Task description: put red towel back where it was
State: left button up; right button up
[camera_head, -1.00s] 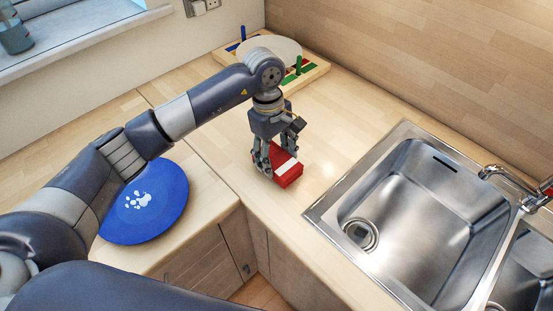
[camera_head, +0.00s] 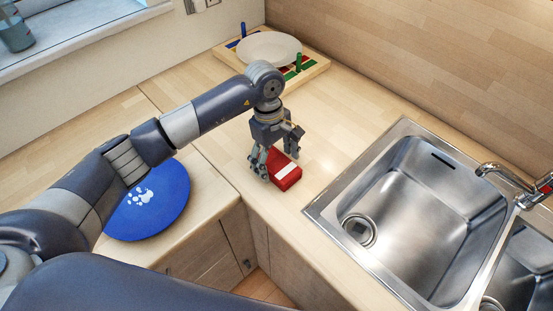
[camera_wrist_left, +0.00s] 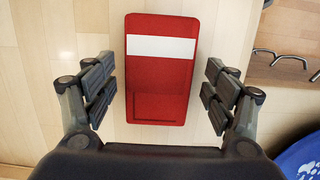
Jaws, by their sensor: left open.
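The red towel (camera_head: 286,173) is a folded red block with a white stripe, lying on the wooden counter left of the sink. In the left wrist view the towel (camera_wrist_left: 160,85) lies between the spread fingers, with a gap to the fingers on both sides. My left gripper (camera_head: 274,165) is open over the towel, fingers pointing down, and hides part of it. In the left wrist view the gripper (camera_wrist_left: 160,95) shows its fingers wide apart. My right gripper is not in view.
A wooden board (camera_head: 316,70) with coloured stripes, pegs and a white plate (camera_head: 269,48) stands at the back corner. A blue round plate (camera_head: 150,205) with a paw print lies at left. The steel sink (camera_head: 425,215) is at right. The counter between board and sink is clear.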

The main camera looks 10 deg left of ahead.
aim_at(272, 159)
pick_arm(q)
jog(key=shift+r, duration=0.1)
jog(key=shift+r, duration=0.15)
notch_tip(272, 159, up, 12)
jog(key=w+a+b, duration=0.1)
jog(key=b, duration=0.3)
jog(key=shift+a, duration=0.25)
jog(key=shift+s+f, duration=0.1)
jog(key=shift+f, duration=0.2)
